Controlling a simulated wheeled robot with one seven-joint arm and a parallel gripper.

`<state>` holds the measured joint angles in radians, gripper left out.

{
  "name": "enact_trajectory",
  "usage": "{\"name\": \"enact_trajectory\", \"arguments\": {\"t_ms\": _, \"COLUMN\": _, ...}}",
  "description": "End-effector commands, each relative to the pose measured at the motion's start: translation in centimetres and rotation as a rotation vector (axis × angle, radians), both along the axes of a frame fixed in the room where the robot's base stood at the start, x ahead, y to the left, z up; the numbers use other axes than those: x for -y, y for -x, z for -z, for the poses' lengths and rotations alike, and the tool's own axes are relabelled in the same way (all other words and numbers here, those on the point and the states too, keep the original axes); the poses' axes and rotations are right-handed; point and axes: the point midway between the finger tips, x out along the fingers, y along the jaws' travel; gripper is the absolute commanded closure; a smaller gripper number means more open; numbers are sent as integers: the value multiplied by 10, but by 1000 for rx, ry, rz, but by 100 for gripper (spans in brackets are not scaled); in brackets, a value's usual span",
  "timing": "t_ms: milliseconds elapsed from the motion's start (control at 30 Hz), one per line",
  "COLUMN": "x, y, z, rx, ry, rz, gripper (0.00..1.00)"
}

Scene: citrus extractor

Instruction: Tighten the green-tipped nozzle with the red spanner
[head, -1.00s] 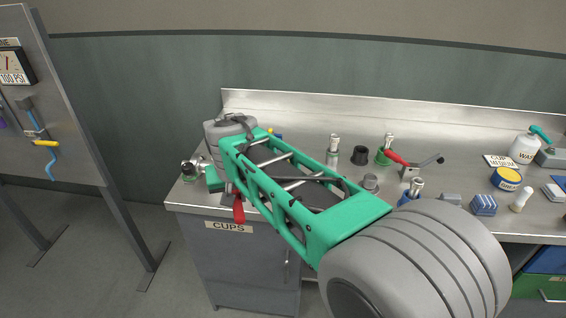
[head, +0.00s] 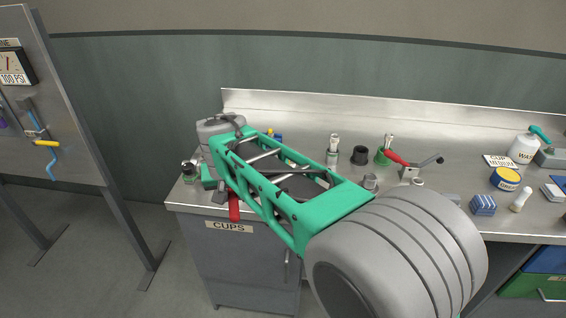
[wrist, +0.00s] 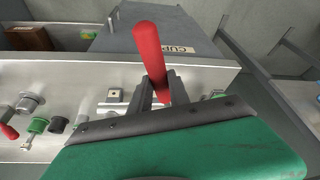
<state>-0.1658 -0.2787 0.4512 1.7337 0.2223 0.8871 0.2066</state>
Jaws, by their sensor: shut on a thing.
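My gripper (wrist: 162,88) is shut on the red spanner (wrist: 149,50), whose red handle sticks out past the fingers over the bench's front edge in the wrist view. In the head view the red handle (head: 234,207) shows below my gripper (head: 222,194) at the left front of the bench. The spanner's working end is hidden behind my arm. A small dark-topped fitting with green at its base (head: 189,170) stands at the bench's left end, just left of my gripper. I cannot tell whether it is the green-tipped nozzle or whether the spanner touches it.
A green cup (head: 382,157), a black cup (head: 360,155) and a pale-topped fitting (head: 333,150) stand behind my arm. A panel stand (head: 75,120) stands left, beyond open floor.

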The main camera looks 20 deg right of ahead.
Motion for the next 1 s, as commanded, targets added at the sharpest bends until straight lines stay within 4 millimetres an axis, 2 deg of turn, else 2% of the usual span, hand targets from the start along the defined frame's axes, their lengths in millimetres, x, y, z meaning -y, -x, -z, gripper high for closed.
{"name": "enact_trajectory", "arguments": {"t_ms": 1000, "x": -8, "y": -19, "z": -1, "rx": 1, "ry": 0, "rz": 100, "gripper": 100}}
